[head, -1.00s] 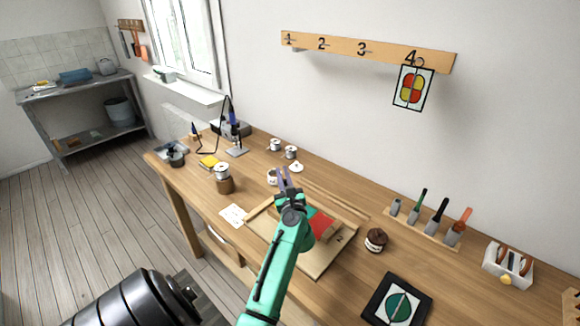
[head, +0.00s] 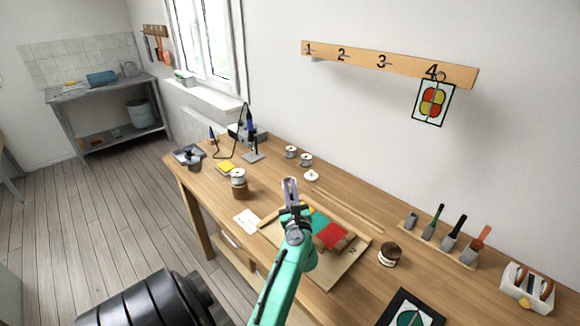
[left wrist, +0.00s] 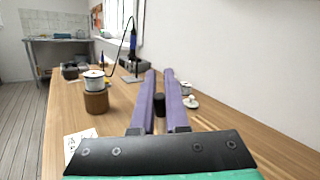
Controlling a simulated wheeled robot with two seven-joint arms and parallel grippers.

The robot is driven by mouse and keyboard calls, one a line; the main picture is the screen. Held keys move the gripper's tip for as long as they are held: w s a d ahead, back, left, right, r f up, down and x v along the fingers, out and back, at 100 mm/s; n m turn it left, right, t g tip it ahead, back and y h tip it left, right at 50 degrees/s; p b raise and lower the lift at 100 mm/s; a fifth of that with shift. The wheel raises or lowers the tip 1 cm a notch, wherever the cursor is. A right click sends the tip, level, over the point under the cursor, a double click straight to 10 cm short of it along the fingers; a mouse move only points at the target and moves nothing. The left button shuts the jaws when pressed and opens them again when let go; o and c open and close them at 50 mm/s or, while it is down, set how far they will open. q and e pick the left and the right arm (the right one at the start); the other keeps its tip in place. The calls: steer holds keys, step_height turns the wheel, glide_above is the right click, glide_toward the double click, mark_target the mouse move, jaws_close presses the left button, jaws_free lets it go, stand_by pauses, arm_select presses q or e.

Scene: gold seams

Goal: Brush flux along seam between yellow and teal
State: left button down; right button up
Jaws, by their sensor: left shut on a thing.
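My left gripper (head: 290,182) reaches over the bench near the work board's back left corner. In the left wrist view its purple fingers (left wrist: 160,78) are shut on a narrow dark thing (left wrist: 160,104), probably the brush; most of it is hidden. The work board (head: 338,272) has wooden strips along its edges. On it lie a teal piece (head: 319,222) and a red piece (head: 331,236). A bit of yellow (head: 307,209) shows beside the gripper, mostly hidden by it. The yellow-teal seam cannot be made out. My right gripper is not in view.
A brown jar (head: 389,254) stands right of the board, a paper card (head: 247,221) left of it. A solder spool on a brown stand (head: 240,189) and a soldering iron stand (head: 253,156) are farther left. A tool rack (head: 440,246) stands at right.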

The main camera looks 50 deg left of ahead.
arm_select(q)
steer(key=shift+f+b, duration=0.4)
stand_by(0.8)
steer(key=shift+w, duration=0.1)
steer(key=w+b, duration=0.4)
steer(key=w, duration=0.4)
steer(key=shift+w, duration=0.2)
stand_by(1.7)
steer(key=shift+a, duration=0.1)
step_height(320, 180, up, 6)
steer(key=p, duration=0.5)
steer(key=shift+p, duration=0.35)
